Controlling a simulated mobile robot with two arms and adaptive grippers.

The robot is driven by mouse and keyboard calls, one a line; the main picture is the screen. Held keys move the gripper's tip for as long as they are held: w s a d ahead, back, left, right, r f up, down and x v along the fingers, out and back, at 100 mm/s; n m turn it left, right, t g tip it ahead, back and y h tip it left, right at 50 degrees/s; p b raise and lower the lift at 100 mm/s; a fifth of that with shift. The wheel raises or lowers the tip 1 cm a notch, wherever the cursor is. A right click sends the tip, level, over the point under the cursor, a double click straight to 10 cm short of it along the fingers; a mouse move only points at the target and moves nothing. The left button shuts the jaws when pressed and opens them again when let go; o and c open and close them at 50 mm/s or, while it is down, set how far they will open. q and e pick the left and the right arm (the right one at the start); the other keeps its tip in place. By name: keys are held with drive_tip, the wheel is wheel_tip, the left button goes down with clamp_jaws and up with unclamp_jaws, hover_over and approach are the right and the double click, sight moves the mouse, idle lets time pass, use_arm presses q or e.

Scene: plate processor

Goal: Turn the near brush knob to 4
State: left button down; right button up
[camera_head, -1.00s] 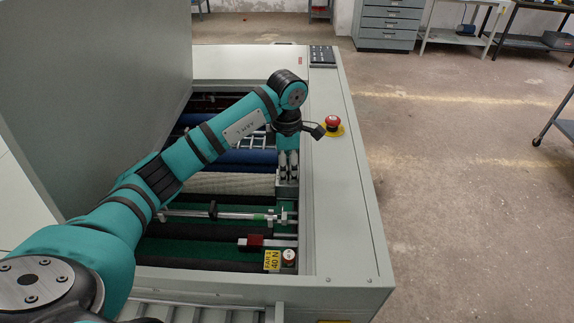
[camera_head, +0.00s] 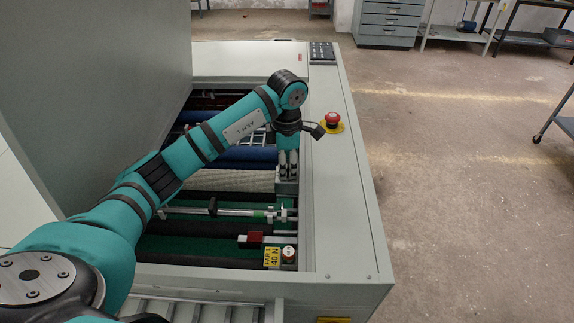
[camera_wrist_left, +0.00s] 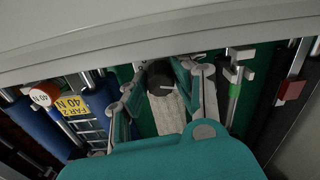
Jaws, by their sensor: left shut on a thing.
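A round black knob (camera_wrist_left: 160,84) with a pale pointer line shows in the left wrist view, at the end of the cream brush roller (camera_wrist_left: 168,116). My left gripper (camera_wrist_left: 167,72) has its two fingers on either side of this knob and is shut on it. In the head view my left gripper (camera_head: 288,176) points down at the right end of the cream roller (camera_head: 235,181), and it hides the knob there. The scale numbers around the knob cannot be read. My right gripper is in neither view.
A red emergency stop (camera_head: 332,120) sits on the right side panel (camera_head: 345,205). A yellow label (camera_head: 272,257) and a red-and-white knob (camera_head: 289,253) are at the near end. The raised grey cover (camera_head: 100,90) stands at the left. A red block (camera_head: 254,238) sits on a near bar.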

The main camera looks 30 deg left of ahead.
use_arm(q)
drive_tip(key=shift+f+m+b, duration=0.15)
drive_tip(key=shift+m+b, duration=1.55)
drive_tip(key=shift+b, duration=0.15)
drive_tip(key=m+b, duration=0.2)
drive_tip(key=m, duration=0.1)
drive_tip(key=shift+m+b, duration=0.35)
drive_tip(key=shift+m, duration=0.05)
drive_tip(key=shift+m+b, duration=0.45)
drive_tip(key=shift+m, duration=0.25)
drive_tip(key=shift+r, duration=0.2)
drive_tip(key=c, duration=1)
unclamp_jaws()
